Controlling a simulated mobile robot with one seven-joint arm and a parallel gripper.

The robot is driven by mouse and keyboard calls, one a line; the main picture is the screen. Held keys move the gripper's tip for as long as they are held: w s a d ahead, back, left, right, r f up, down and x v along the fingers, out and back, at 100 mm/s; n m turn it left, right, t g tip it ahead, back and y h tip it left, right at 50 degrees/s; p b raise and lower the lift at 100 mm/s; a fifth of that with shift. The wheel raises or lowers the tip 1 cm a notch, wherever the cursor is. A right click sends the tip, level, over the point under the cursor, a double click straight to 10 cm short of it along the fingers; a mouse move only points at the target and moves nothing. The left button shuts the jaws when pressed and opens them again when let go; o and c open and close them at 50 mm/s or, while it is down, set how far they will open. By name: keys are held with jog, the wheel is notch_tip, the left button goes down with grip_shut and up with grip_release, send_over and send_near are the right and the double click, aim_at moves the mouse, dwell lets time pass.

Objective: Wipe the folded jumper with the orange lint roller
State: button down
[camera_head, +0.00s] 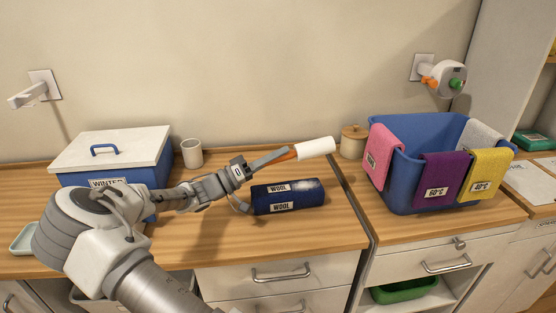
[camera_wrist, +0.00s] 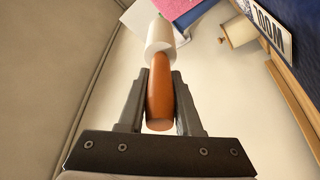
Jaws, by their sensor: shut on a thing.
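The lint roller, with an orange handle and white roll (camera_head: 315,148), is held in my gripper (camera_head: 272,158). In the wrist view the fingers (camera_wrist: 160,92) close on both sides of the orange handle, and the white roll (camera_wrist: 160,36) points away from me. The folded jumper (camera_head: 300,197) is a dark blue bundle with WOOL labels and a pale, speckled patch at its right end. It lies on the wooden counter below the roller, with a visible gap between them. A WOOL label (camera_wrist: 272,30) on it also shows at the upper right of the wrist view.
A blue box with a white lid (camera_head: 110,147) stands at the left, beside a pale cup (camera_head: 191,153). At the right are a lidded jar (camera_head: 352,141) and a blue basket (camera_head: 406,180) draped with coloured cloths. The counter (camera_head: 335,228) in front of the jumper is clear.

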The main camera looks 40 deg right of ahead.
jog(key=shift+a+r, duration=0.1)
jog(key=shift+r, duration=0.6)
jog(key=shift+r+p, duration=0.95)
jog(key=shift+r, duration=0.65)
jog(key=shift+f, duration=0.15)
jog(key=shift+t+y, duration=0.4)
jog(key=shift+y, duration=0.3)
jog(key=shift+s+d+f+b, duration=0.25)
jog(key=shift+d+f+b, duration=0.1)
jog(key=shift+f, duration=0.5)
jog(key=shift+s+d+f+b, duration=0.25)
jog(key=shift+f+b, duration=0.15)
jog(key=shift+f, duration=0.45)
jog(key=shift+s+d+f+b, duration=0.2)
jog(key=shift+d+f+b, duration=0.15)
jog(key=shift+f, duration=0.5)
jog(key=shift+a, duration=0.1)
